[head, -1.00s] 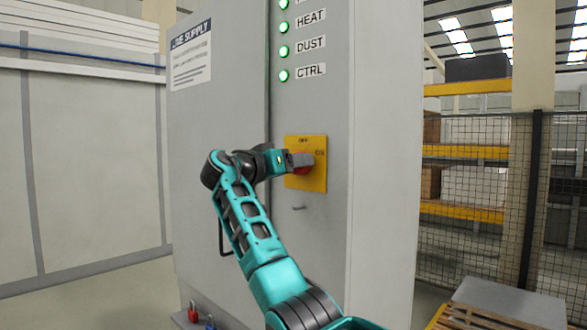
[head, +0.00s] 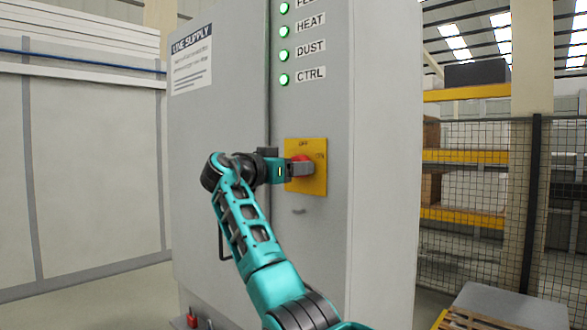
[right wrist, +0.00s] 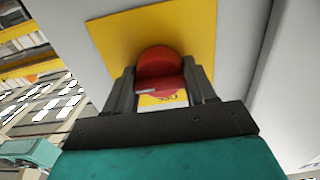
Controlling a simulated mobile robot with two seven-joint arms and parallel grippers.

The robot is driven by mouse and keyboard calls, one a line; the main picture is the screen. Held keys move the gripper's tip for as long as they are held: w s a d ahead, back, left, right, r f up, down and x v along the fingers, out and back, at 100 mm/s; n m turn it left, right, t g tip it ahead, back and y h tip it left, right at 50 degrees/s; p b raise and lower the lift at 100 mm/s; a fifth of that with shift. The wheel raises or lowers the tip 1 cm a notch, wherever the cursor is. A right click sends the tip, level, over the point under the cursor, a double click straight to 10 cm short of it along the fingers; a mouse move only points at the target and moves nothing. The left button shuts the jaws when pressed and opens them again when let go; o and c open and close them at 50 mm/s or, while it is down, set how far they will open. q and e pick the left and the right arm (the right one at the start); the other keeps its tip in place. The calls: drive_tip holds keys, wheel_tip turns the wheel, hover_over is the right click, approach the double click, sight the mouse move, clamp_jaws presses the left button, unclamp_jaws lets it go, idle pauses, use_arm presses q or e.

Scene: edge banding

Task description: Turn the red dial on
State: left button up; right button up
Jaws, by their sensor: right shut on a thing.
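The red dial (head: 302,158) sits on a yellow square plate (head: 319,183) on the front of the grey cabinet. The plate bears "OFF" at the top and "ON" at its upper right. My right gripper (head: 303,169) reaches in from the left and covers much of the dial. In the right wrist view, its two dark fingers stand on either side of the red dial's grip (right wrist: 160,82) and are shut on it. A pale mark shows on the grip. The grip's exact angle is hard to tell in the head view. My left gripper is not in view.
Several green lamps (head: 283,54) glow on the cabinet (head: 230,120) above the plate, beside labels including HEAT, DUST and CTRL. A small handle (head: 298,211) is below the plate. A mesh fence (head: 480,210) and shelving stand right; a red padlock (head: 192,321) is low left.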

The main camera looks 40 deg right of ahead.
drive_tip(key=o, duration=1)
drive_tip(key=shift+o, duration=0.2)
drive_tip(key=s+a+b, duration=0.1)
drive_tip(key=a, duration=1.2)
